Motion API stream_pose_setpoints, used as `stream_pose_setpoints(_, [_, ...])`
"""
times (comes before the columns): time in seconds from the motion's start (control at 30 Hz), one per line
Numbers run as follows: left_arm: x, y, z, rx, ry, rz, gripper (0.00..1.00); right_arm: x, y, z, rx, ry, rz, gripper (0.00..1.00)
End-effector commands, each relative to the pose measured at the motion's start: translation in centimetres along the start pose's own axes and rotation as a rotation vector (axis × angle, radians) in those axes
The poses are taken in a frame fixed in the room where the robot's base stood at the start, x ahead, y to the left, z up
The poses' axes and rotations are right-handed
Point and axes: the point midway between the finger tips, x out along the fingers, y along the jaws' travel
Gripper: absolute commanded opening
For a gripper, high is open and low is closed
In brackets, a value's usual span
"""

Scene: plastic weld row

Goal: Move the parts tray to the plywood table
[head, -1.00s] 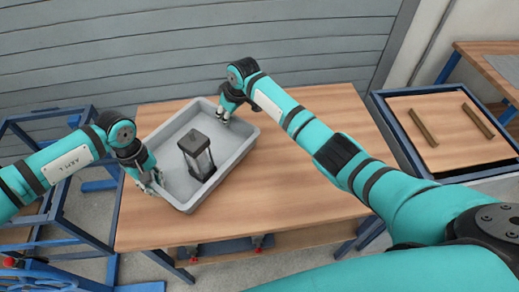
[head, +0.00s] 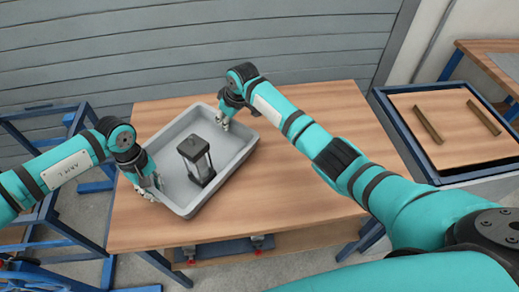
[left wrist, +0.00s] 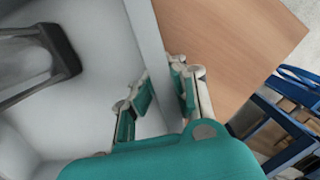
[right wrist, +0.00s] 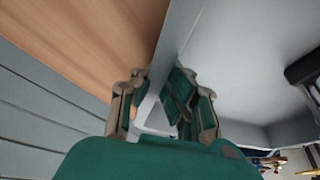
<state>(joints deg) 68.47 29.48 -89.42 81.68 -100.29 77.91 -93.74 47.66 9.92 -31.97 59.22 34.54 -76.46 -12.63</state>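The grey parts tray (head: 232,165) is over the left part of a wood-topped table (head: 300,190), with a dark box-shaped part (head: 196,161) upright inside. My left gripper (head: 150,186) is shut on the tray's near-left wall, which runs between its fingers in the left wrist view (left wrist: 162,98). My right gripper (head: 226,118) is shut on the far-right wall, between its fingers in the right wrist view (right wrist: 160,103). I cannot tell whether the tray's underside touches the table. Which surface is the plywood table is unclear.
At right stands a blue-framed wooden surface (head: 425,148) with two bars (head: 428,122) on it. Another wooden table (head: 477,52) is at the far right. Blue frames (head: 45,225) stand at left. A grey slatted wall (head: 200,45) is behind. The table's right part is clear.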

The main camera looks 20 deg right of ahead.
Motion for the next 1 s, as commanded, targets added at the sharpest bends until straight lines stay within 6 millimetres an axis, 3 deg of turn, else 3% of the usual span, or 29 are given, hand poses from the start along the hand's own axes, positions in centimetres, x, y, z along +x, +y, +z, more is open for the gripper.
stream_pose_setpoints(0.13, [1.0,0.1,-0.2,0.000,0.000,0.002,0.00,0.9,0.1,0.3,-0.001,0.004,0.002,0.00])
stream_pose_setpoints(0.33, [0.8,0.0,-0.1,-0.001,0.000,0.000,0.29,0.8,0.0,0.3,0.000,-0.001,0.001,0.29])
stream_pose_setpoints(0.67, [0.4,0.0,-0.1,0.000,0.001,0.001,0.29,0.7,0.0,0.3,0.000,0.000,0.000,0.29])
stream_pose_setpoints(0.77, [-0.7,0.1,-0.1,0.000,0.001,0.003,0.29,0.7,0.0,0.3,0.000,0.000,0.000,0.29])
stream_pose_setpoints(1.0, [-5.8,0.1,-0.2,0.000,0.003,0.003,0.29,0.7,0.0,0.3,0.000,0.000,0.000,0.29])
